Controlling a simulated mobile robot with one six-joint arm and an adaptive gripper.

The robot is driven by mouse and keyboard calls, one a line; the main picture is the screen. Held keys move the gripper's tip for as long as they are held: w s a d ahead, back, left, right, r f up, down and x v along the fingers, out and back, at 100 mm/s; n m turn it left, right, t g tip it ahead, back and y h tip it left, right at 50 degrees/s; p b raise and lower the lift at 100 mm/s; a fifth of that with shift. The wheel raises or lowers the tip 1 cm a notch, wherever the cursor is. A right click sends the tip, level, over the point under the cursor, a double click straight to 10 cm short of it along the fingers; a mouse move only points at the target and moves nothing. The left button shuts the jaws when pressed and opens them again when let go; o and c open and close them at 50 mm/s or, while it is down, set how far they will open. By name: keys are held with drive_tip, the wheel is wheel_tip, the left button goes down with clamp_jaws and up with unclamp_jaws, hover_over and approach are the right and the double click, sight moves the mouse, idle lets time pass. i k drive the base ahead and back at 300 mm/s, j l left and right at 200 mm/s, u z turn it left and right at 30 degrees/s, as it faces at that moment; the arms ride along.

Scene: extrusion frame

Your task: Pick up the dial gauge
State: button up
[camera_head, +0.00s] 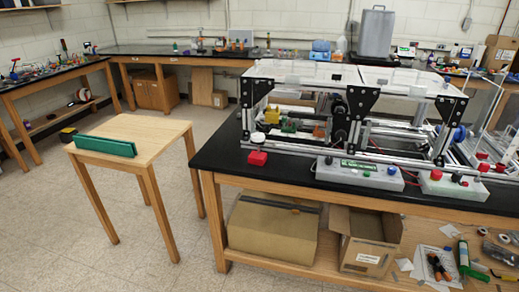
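A small red block (258,158) stands on the black bench top near its left front corner. A pale round piece (258,138) shows just above it; this may be the dial gauge, but it is too small to tell. No other thing in view is clearly a dial gauge. My gripper and arm are not in view.
The black-topped bench (215,157) carries an aluminium extrusion frame (355,135) and grey control boxes (360,174). A small wooden table (150,132) at left holds a green bar (105,146) and a black-and-yellow object (67,134). Floor between them is clear. Cardboard boxes (272,230) sit below.

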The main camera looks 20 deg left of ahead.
sight(257, 158)
drive_tip(key=i+j+u, duration=0.2)
drive_tip(key=i+j, duration=0.4)
drive_tip(key=i+j+u, duration=0.15)
drive_tip(key=i+j, duration=0.35)
drive_tip(key=i+j+u, duration=0.2)
drive_tip(key=i+j, duration=0.2)
drive_tip(key=i, duration=0.35)
